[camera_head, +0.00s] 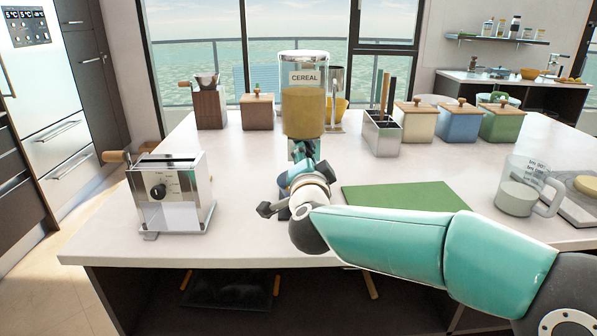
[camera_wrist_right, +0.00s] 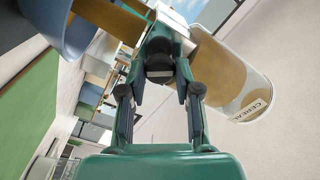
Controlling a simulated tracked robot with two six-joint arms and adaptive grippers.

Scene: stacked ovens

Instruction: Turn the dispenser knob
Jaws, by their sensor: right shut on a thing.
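The cereal dispenser (camera_head: 303,108) stands on the white counter, with a clear cylinder partly filled with tan cereal and a "CEREAL" label. It also shows tilted in the right wrist view (camera_wrist_right: 228,75). My right gripper (camera_head: 303,150) is at the dispenser's front, just below the cylinder. In the right wrist view its two fingers (camera_wrist_right: 160,75) close around the dark dispenser knob (camera_wrist_right: 160,62). In the head view the gripper and wrist hide the knob. A blue bowl (camera_wrist_right: 75,25) is near the gripper in the wrist view. My left gripper is not in view.
A toaster-like metal appliance (camera_head: 172,192) stands at the left of the counter. A green board (camera_head: 405,197) lies to the right, with a measuring cup (camera_head: 518,195) beyond it. Wooden-lidded canisters (camera_head: 458,122) and a utensil holder (camera_head: 382,132) stand behind.

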